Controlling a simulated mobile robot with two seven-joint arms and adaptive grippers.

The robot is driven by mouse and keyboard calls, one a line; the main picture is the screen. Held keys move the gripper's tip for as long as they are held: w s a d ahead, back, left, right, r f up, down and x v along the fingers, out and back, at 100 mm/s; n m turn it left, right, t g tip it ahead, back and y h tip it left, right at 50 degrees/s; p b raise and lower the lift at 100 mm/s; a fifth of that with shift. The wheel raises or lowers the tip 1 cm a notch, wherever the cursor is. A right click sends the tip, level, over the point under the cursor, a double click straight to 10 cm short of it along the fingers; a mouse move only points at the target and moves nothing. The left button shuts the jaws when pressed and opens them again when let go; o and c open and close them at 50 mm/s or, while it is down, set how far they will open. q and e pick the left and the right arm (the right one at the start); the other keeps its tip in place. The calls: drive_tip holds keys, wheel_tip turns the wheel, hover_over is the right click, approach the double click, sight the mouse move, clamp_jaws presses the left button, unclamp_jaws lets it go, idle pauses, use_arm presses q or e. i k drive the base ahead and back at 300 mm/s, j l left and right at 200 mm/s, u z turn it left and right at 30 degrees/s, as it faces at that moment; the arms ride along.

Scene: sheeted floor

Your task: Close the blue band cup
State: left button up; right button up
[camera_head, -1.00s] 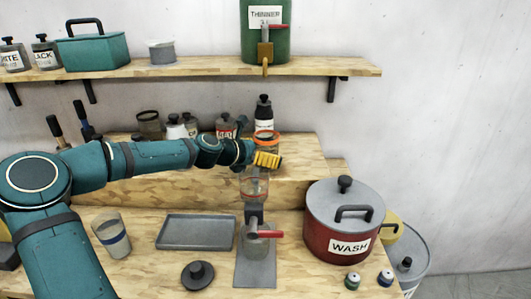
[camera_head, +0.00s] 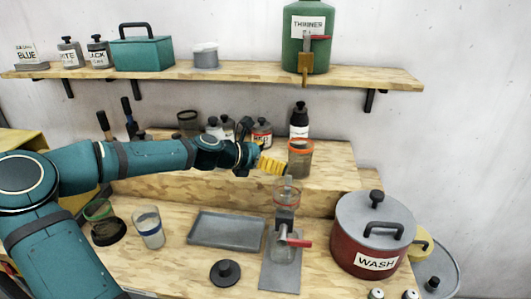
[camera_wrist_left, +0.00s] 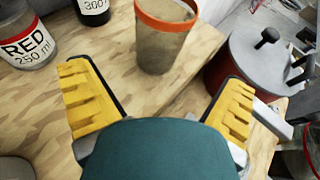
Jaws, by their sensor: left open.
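The blue band cup (camera_head: 149,229) is a clear cup with a blue band. It stands upright on the lower bench at left, with no lid on it. A dark round lid with a knob (camera_head: 225,272) lies on the bench in front of the grey tray. My left gripper (camera_head: 271,165) has yellow fingers and is open and empty. It is above the raised step, beside and apart from an orange-rimmed cup (camera_head: 300,160). In the left wrist view, that cup (camera_wrist_left: 165,38) stands ahead of the spread fingers (camera_wrist_left: 155,85). My right gripper is not in view.
A grey tray (camera_head: 228,229) lies between the blue band cup and a clear dispenser with a red handle (camera_head: 299,242). A green-rimmed cup (camera_head: 98,210) is at far left, near my arm. A red WASH pot (camera_head: 372,245) stands at right. Several bottles stand on the step.

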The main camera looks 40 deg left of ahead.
sight(146, 218)
drive_tip(key=k, duration=1)
